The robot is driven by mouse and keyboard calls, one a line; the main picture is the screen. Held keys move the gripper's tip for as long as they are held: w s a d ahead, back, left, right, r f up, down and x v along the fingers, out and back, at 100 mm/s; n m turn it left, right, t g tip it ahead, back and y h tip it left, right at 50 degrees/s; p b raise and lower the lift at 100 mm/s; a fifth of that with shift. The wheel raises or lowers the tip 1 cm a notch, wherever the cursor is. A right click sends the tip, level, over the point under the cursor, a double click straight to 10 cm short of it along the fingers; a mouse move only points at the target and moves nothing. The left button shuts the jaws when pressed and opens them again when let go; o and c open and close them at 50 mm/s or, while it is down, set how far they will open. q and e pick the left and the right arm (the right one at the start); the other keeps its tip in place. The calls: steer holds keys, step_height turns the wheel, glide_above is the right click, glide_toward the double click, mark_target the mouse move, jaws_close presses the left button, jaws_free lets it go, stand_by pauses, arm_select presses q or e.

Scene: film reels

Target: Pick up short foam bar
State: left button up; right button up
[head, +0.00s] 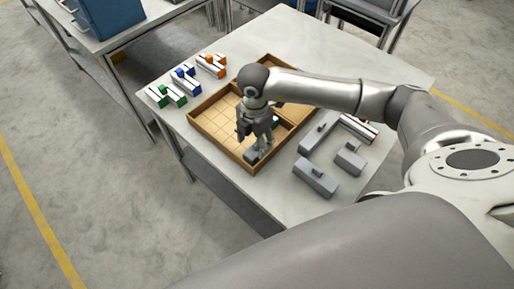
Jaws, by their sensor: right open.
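Several grey foam bars lie on the table at the right of the wooden tray: a longer one (319,134), a shorter one (350,158) and one at the front (316,178). My right gripper (256,147) points down over the front part of the tray (212,143), open, left of these bars. A small grey piece (252,156) lies in the tray below its fingers, partly hidden by them. Whether the fingers touch it I cannot tell. My left gripper is not in view.
White pieces with green (166,95), blue (187,78) and orange (211,65) parts stand at the table's back left. The table's front right and back right are bare.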

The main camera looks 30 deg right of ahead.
mark_target(257, 150)
step_height(257, 150, down, 2)
steer(key=shift+s+f, duration=0.1)
steer(key=shift+f, duration=0.15)
steer(key=shift+c, duration=0.8)
steer(key=c, duration=0.7)
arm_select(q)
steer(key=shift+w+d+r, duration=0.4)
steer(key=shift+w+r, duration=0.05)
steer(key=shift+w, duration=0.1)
